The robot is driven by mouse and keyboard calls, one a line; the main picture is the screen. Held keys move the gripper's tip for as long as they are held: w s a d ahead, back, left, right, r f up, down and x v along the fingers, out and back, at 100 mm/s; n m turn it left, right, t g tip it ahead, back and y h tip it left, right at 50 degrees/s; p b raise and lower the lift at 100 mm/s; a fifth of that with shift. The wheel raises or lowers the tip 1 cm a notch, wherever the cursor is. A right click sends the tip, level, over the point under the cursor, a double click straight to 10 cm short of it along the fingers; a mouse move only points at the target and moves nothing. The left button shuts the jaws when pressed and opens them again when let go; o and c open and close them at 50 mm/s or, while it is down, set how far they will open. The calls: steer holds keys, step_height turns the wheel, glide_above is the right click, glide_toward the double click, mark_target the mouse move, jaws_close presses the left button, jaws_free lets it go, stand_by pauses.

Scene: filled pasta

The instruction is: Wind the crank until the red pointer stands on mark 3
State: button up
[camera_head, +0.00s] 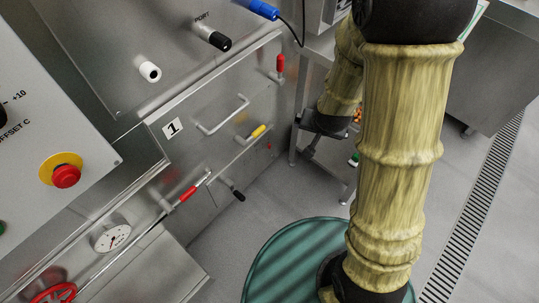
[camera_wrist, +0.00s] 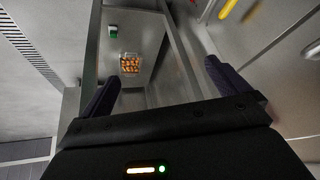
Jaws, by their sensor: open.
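A round white gauge (camera_head: 112,238) with a dark or red needle sits low on the steel machine at the left of the head view. Its marks are too small to read. A red handwheel (camera_head: 60,293) is partly cut off at the bottom edge. A crank cannot be surely told among the handles. A rod with a red grip (camera_head: 187,193) and a black-ended one (camera_head: 238,195) stick out nearby. My gripper (camera_wrist: 163,78) is open and empty in the wrist view, its two dark fingers apart. In the head view it is partly hidden behind my arm, right of the machine.
Handles with yellow (camera_head: 257,131) and red (camera_head: 281,62) grips stand out from the front panel, beside a bar handle (camera_head: 222,116). A red stop button (camera_head: 66,176) is at the left. A crate of orange-brown pieces (camera_wrist: 130,63) lies beyond my fingers.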

steer(key=w+a+f+t+h+b, duration=0.1)
steer(key=w+a+f+t+b, duration=0.1)
steer(key=f+b, duration=0.7)
steer(key=w+a+f+t+b, duration=0.1)
steer(key=w+f+t+b, duration=0.3)
steer(key=f, duration=0.9)
steer(key=w+a+f+h+b, duration=0.1)
steer(key=a+f+b, duration=0.1)
steer(key=f+b, duration=0.75)
steer(key=s+a+f+n+t+y+b, duration=0.1)
steer(key=a+f+n+t+y+b, duration=0.1)
steer(key=f+b, duration=0.5)
steer(key=s+a+f+n+t+y+b, duration=0.1)
steer(key=a+f+t+b, duration=0.3)
steer(key=f+b, duration=0.4)
step_height(320, 180, down, 2)
steer(key=shift+a+f+n+y, duration=0.2)
steer(key=shift+a+n+y, duration=0.4)
steer(key=shift+a+y, duration=0.15)
steer(key=w+a+b, duration=0.1)
steer(key=w+b, duration=0.1)
steer(key=w, duration=0.8)
steer(key=shift+a, duration=0.15)
